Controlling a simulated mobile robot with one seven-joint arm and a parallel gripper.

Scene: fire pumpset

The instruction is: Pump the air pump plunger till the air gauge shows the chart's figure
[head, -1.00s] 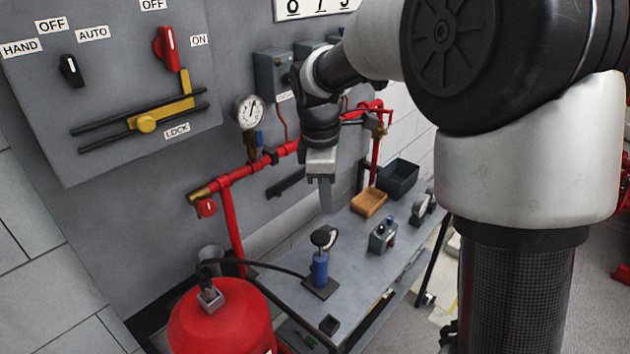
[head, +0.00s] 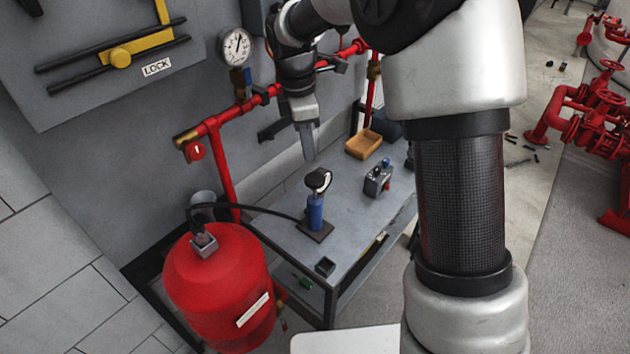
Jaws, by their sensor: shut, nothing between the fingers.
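The air pump (head: 315,211) is a small blue cylinder on a dark base plate, standing upright on the grey bench (head: 262,224). A round dark-rimmed piece with a pale face (head: 319,180), seemingly the air gauge, sits at its top; its reading is too small to tell. The plunger cannot be made out apart from it. A black hose (head: 245,207) runs from the pump to the red tank (head: 215,285). My gripper (head: 309,158) is shut and empty, pointing down just above and slightly left of the pump top, apart from it. No chart shows clearly.
A grey box with knobs (head: 378,180) and an orange tray (head: 363,144) stand on the bench right of the pump. A red pipe (head: 245,107) with a wall gauge (head: 235,46) runs behind.

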